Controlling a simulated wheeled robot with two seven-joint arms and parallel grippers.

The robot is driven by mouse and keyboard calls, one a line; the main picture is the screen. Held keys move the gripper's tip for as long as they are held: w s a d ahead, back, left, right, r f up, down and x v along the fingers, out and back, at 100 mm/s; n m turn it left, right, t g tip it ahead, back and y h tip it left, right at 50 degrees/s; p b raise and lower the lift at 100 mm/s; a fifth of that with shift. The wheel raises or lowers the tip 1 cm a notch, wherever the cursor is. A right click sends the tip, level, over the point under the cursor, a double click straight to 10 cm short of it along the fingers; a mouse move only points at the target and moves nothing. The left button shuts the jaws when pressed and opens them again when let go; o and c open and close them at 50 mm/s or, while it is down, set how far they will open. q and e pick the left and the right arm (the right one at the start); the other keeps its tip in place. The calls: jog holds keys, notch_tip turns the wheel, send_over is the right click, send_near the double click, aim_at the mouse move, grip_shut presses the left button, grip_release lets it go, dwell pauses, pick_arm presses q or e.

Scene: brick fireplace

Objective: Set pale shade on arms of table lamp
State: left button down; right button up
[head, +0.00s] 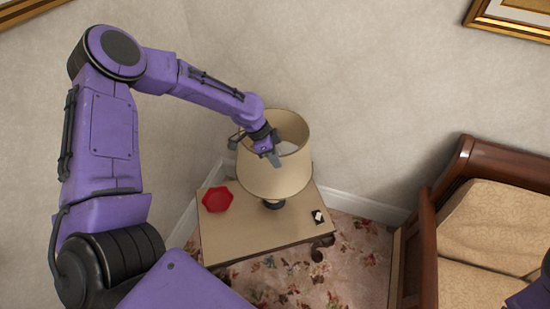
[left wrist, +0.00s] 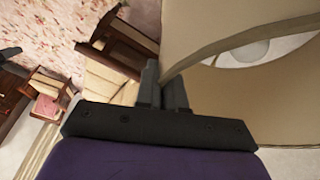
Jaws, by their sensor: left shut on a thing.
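The pale shade (head: 272,176) is over the table lamp on the small wooden table, with its open top facing up. The lamp's dark base (head: 273,203) shows below the shade, and a white bulb (left wrist: 245,52) shows inside it in the left wrist view. My left gripper (head: 272,157) is at the shade's upper left rim, shut on the rim, with one finger inside and one outside. The rim also runs between the fingers in the left wrist view (left wrist: 163,92). The lamp's arms are hidden, so I cannot tell whether the shade rests on them.
The table (head: 240,238) also holds a red hexagonal dish (head: 217,199) at left and a small black-and-white item (head: 318,216) at right. Walls stand close behind. A wooden sofa with tan cushions (head: 490,225) is at right. Flowered carpet (head: 345,262) lies between.

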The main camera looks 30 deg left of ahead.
pick_arm(q)
jog(key=shift+f, duration=0.25)
jog(key=c, duration=1.2)
grip_release()
jog(key=shift+o, duration=0.2)
jog(key=b+v, duration=0.1)
jog(key=v, duration=0.9)
jog(key=shift+a+r, duration=0.15)
jog(key=shift+r, duration=0.15)
jog(key=o, duration=0.6)
jog(key=shift+c, duration=0.2)
